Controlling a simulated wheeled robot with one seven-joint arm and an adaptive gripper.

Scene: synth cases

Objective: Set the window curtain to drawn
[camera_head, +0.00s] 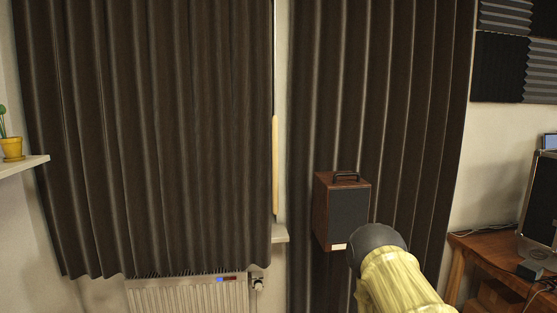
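A dark brown pleated curtain (150,140) hangs on the left and ends just above a radiator. A second, longer dark panel (400,90) hangs on the right and runs out of the bottom of the picture. A narrow pale strip separates the two panels. A light wooden vertical bar (275,165) shows at the right edge of the left panel. The tops of both panels are out of frame. Part of my arm, yellowish with a dark grey rounded end, rises from the bottom right in front of the right panel. My gripper cannot be seen.
A wooden speaker-like box (342,210) with a black top handle is before the right panel; its support is not visible. A radiator (188,295) is below the left panel. A shelf (22,164) with a yellow pot (12,148) is left. A wooden desk (490,248) is right.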

